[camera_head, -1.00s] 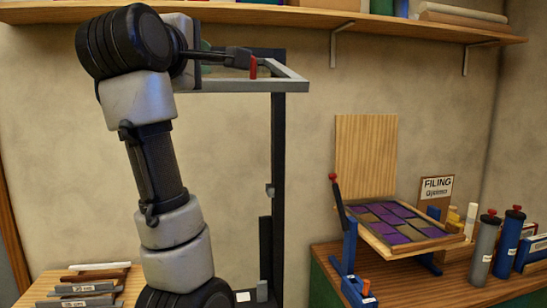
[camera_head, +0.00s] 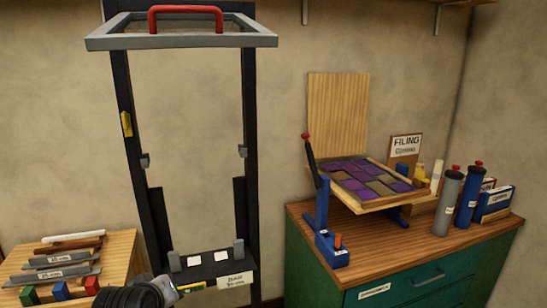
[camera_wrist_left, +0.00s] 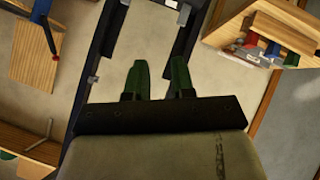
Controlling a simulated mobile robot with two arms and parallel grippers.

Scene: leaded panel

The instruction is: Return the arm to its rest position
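My left arm shows only at the bottom left of the head view, as dark and grey links (camera_head: 140,294) low in front of the stand. Its gripper cannot be made out there. In the left wrist view my left gripper (camera_wrist_left: 159,66) has two green fingers standing apart with nothing between them. It is open and empty. My right gripper is in neither view.
A tall black stand (camera_head: 120,165) carries a grey frame (camera_head: 180,41) with a red handle (camera_head: 186,10) at its top. A green cabinet (camera_head: 310,262) with a tilted panel of purple pieces (camera_head: 366,180) stands right. Tools (camera_head: 62,260) lie left.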

